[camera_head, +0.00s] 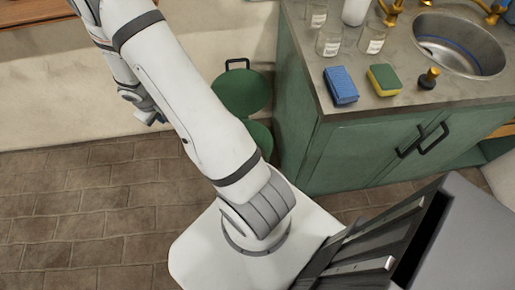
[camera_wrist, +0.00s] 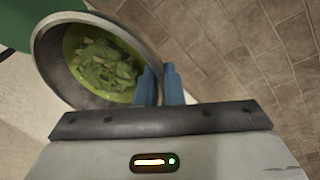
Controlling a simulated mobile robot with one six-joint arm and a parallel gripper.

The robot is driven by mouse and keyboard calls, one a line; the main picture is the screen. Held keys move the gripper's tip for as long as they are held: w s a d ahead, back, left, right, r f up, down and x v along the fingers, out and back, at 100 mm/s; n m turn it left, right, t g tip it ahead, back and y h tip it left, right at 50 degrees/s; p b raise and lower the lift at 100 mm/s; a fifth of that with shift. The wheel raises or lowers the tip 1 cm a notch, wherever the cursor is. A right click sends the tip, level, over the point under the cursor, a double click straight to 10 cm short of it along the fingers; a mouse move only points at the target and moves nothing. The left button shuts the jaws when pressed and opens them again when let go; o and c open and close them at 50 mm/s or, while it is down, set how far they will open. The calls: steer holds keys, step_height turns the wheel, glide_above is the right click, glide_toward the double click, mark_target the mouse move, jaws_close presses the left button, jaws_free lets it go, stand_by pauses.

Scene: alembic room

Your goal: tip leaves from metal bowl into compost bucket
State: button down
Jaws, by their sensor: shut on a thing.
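The metal bowl (camera_wrist: 42,60) shows in the wrist view at upper left, with green and brownish leaves (camera_wrist: 105,68) inside it. My gripper (camera_wrist: 160,84) is shut on the bowl's right rim, its blue fingers on either side of the wall. In the head view the bowl is hidden behind my arm, and only a bit of my gripper shows at the arm's far end. A green bucket with its round lid raised (camera_head: 241,93) stands on the floor by the cabinet, taken to be the compost bucket. My arm partly covers it. A green edge (camera_wrist: 22,22) also shows beyond the bowl in the wrist view.
A green cabinet (camera_head: 345,160) with a stone counter stands right of the bucket. The brick floor (camera_head: 80,215) at left is clear.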

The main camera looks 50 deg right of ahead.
steer(key=s+d+f+n+y+b, duration=0.1)
steer(key=d+f+n, duration=0.3)
steer(key=d+f, duration=0.45)
steer(key=s+d+f+n, duration=0.2)
steer(key=d+f+n, duration=0.1)
steer(key=d+f, duration=0.6)
steer(key=s+d+f+n+y+b, duration=0.2)
steer(key=s+d+f+n, duration=0.7)
steer(key=s+f, duration=0.6)
steer(key=shift+s+d+f+t, duration=0.15)
steer(key=shift+d+f+t, duration=0.15)
steer(key=shift+d, duration=0.55)
steer(key=shift+b, duration=1.2)
steer(key=shift+d+r+b, duration=0.1)
steer(key=shift+r+b, duration=0.05)
steer(key=shift+b, duration=0.45)
